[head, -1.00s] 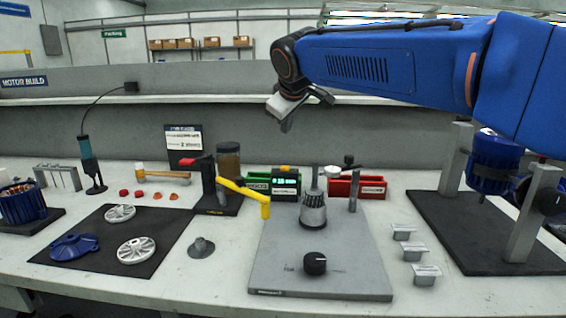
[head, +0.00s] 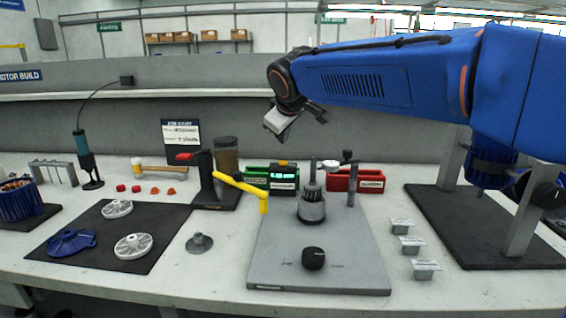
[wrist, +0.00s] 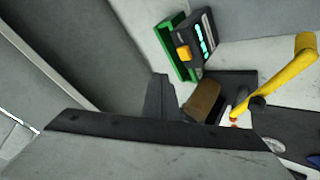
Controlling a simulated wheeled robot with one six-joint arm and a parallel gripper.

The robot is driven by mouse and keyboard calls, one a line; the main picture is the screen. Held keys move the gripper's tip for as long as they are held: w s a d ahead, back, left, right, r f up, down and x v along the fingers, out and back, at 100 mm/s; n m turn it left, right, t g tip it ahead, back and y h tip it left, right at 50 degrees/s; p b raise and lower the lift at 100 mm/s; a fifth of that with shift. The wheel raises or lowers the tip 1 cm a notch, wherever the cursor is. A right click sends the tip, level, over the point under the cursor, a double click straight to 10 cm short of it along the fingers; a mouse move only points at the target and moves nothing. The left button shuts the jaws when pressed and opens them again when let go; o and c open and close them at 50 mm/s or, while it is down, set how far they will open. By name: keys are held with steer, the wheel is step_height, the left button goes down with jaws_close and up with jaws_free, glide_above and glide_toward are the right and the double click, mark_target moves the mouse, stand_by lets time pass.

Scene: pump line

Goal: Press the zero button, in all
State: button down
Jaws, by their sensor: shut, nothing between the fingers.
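A dark display box (head: 285,180) with lit cyan digits stands at the back middle of the bench, by the green bin. An orange-yellow button (head: 284,163) sits on its top; no lettering on it is readable, so I cannot confirm that it is the zero button. In the wrist view the box (wrist: 206,48) and button (wrist: 184,53) show at the upper middle, beyond the finger. My gripper (head: 276,135) is shut and empty, in the air above the box and apart from it. It also shows in the wrist view (wrist: 160,92).
A yellow-handled press (head: 240,190) stands just left of the box. A green bin (head: 256,174) and red bin (head: 357,181) flank it. A grey plate (head: 345,255) with a spindle (head: 312,203) and black knob (head: 314,258) lies in front. A motor stand (head: 470,230) is right.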

steer(key=shift+f, duration=1.9)
steer(key=shift+f, duration=0.25)
stand_by(0.5)
steer(key=shift+f, duration=0.2)
steer(key=shift+f, duration=0.45)
stand_by(0.9)
steer(key=shift+r, duration=0.9)
steer(key=shift+r, duration=0.1)
step_height(320, 180, up, 5)
steer(key=shift+f, duration=0.1)
stand_by(0.5)
